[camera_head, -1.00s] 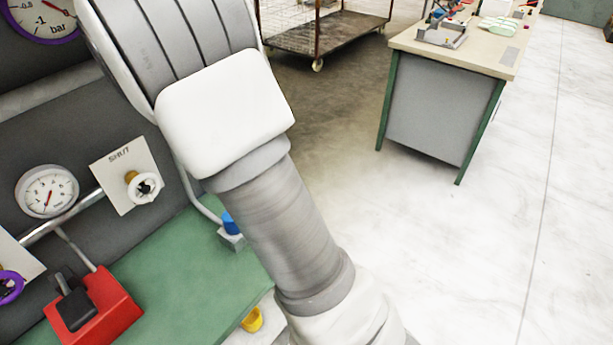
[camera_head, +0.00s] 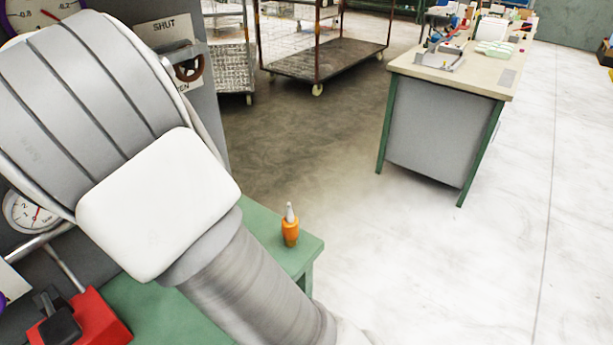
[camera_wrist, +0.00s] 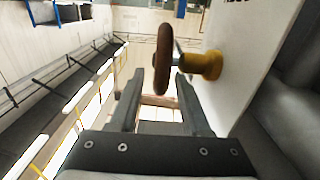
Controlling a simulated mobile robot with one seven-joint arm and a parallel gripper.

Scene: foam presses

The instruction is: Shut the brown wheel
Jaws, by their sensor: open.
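The brown wheel (camera_head: 189,68) shows in the head view on a pale plate with SHUT above it and part of a second word, ending in EN, below. My arm hides its left part. In the wrist view the brown wheel (camera_wrist: 163,58) is seen nearly edge-on, on a metal stem with a yellow collar (camera_wrist: 208,66). My gripper (camera_wrist: 160,76) is open, its fingers on either side of the wheel's lower rim in the picture. I cannot tell whether either finger touches it.
A green bench (camera_head: 262,228) carries an orange bottle (camera_head: 290,228) and a red box (camera_head: 88,322) with a black switch. Gauges sit on the dark panel. A wire cart (camera_head: 325,65) and a workbench (camera_head: 440,125) stand farther back. The floor at right is clear.

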